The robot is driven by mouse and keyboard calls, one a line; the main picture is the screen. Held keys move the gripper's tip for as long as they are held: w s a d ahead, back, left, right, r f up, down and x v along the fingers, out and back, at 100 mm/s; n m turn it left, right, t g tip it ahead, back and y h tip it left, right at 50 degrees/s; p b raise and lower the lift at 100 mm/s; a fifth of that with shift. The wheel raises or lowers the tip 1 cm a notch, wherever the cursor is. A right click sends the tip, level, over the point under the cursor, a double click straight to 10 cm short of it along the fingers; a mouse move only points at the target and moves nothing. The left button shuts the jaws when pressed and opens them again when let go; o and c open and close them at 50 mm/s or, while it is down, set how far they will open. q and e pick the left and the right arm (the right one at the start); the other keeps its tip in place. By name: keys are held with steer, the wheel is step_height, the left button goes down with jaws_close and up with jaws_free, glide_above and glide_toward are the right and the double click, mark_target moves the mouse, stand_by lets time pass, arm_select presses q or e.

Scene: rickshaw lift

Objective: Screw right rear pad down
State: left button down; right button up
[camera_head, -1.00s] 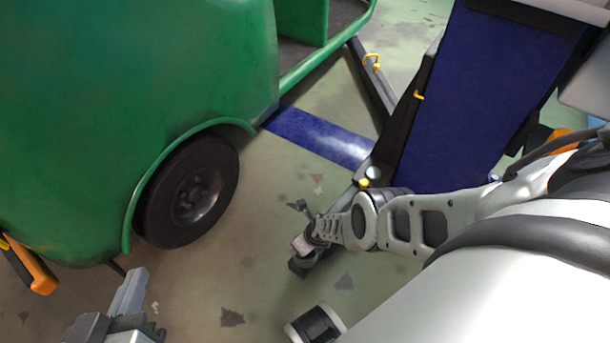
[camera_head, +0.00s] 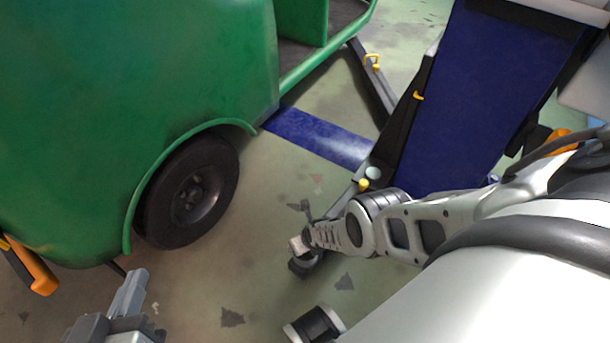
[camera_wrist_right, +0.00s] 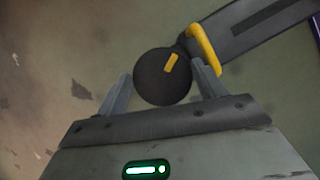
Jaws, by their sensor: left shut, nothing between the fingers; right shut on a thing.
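The right rear pad (camera_wrist_right: 160,78) is a round black disc with a yellow mark on top, at the end of a dark lift arm (camera_wrist_right: 262,28) with a yellow handle (camera_wrist_right: 205,48). In the right wrist view my right gripper (camera_wrist_right: 169,82) has its two fingers on opposite sides of the pad, shut on it. In the head view my right arm reaches down to the floor near the lift, and its wrist hides the pad. My left gripper (camera_head: 132,290) is shut and empty at the lower left, away from the lift.
The green rickshaw (camera_head: 120,100) stands at the left, its black rear wheel (camera_head: 192,195) on the floor. A blue lift post (camera_head: 475,95) rises at the right, with a blue base strip (camera_head: 315,135) running toward the rickshaw. Floor between wheel and my right arm is clear.

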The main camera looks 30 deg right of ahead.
steer(key=shift+w+d+r, duration=0.2)
stand_by(0.6)
steer(key=o, duration=1)
steer(key=shift+s+a, duration=0.1)
steer(key=shift+s, duration=0.1)
